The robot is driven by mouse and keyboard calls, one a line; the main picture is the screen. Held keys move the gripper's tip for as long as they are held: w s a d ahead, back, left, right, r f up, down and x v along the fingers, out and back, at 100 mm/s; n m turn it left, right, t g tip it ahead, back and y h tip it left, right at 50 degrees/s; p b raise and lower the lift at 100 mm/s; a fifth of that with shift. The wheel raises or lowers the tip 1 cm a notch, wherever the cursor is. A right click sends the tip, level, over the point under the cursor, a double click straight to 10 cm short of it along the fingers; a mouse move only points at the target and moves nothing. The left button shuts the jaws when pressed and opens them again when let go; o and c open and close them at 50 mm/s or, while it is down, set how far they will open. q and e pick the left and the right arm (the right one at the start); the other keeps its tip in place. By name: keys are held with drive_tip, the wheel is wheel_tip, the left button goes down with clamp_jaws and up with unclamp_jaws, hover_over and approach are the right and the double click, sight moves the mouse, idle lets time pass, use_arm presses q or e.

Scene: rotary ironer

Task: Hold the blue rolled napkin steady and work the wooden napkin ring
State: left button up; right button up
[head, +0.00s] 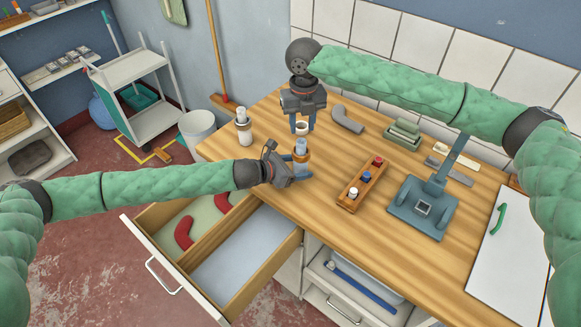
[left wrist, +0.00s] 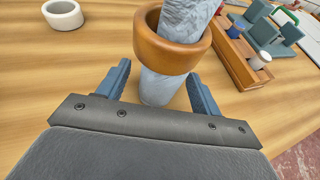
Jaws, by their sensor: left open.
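The blue rolled napkin (head: 300,146) stands upright on the wooden worktop, pale blue-grey. The wooden napkin ring (head: 301,156) is around it partway up; in the left wrist view the ring (left wrist: 172,50) sits above the bare lower part of the napkin (left wrist: 160,88). My left gripper (head: 298,168) is open, its fingers on either side of the napkin's lower part, below the ring. In the left wrist view its blue fingers (left wrist: 160,85) stand apart.
An open drawer (head: 262,284) juts out below the front edge.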

use_arm(q)
drive_tip(key=shift+w+d, duration=0.1)
drive_tip(key=shift+d, duration=0.05)
drive_tip(key=c, duration=1.1)
drive_tip(key=shift+o, duration=0.2)
use_arm(e)
drive_tip(key=shift+o, duration=0.4)
